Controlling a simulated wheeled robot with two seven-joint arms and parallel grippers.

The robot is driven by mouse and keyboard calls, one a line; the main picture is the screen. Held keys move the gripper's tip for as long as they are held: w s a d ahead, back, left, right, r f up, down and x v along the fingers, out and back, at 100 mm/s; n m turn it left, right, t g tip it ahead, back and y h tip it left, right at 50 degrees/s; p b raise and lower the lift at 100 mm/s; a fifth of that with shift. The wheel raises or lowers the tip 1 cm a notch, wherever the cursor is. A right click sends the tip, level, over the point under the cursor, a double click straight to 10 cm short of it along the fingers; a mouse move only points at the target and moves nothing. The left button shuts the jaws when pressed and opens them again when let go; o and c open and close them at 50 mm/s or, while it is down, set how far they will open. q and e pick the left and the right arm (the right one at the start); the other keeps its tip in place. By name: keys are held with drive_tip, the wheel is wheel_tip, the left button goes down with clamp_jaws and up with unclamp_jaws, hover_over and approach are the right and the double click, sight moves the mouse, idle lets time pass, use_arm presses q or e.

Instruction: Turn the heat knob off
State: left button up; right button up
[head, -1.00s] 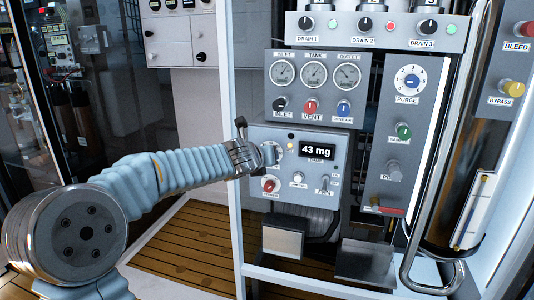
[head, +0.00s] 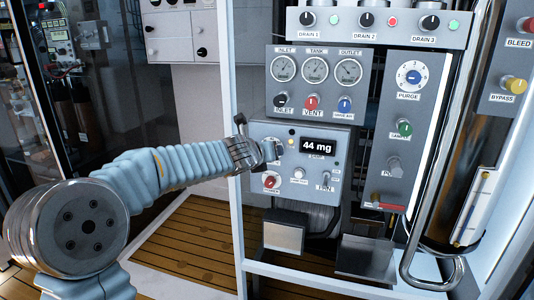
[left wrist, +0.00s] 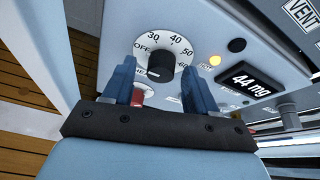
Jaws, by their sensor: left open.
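The heat knob (left wrist: 160,66) is black and sits on a white dial marked OFF, 30, 40, 50 and 60 in the left wrist view. A pale mark on the knob seems to face the lower left, but its exact setting is hard to read. My left gripper (left wrist: 158,70) is open, with one blue finger on each side of the knob. I cannot tell whether the fingers touch it. In the head view, my left gripper (head: 270,149) is at the upper left of the control box and hides most of the dial. My right gripper is in neither view.
The display (head: 317,147) reads 44 mg, with a lit amber lamp (left wrist: 215,60) near the dial. A red knob (head: 271,181) sits just below my gripper. A white frame post (head: 237,90) stands left of the panel. Gauges and valve knobs are above.

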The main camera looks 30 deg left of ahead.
use_arm(q)
drive_tip(key=p+v, duration=0.4)
drive_tip(key=v, duration=0.9)
drive_tip(key=shift+s, duration=0.4)
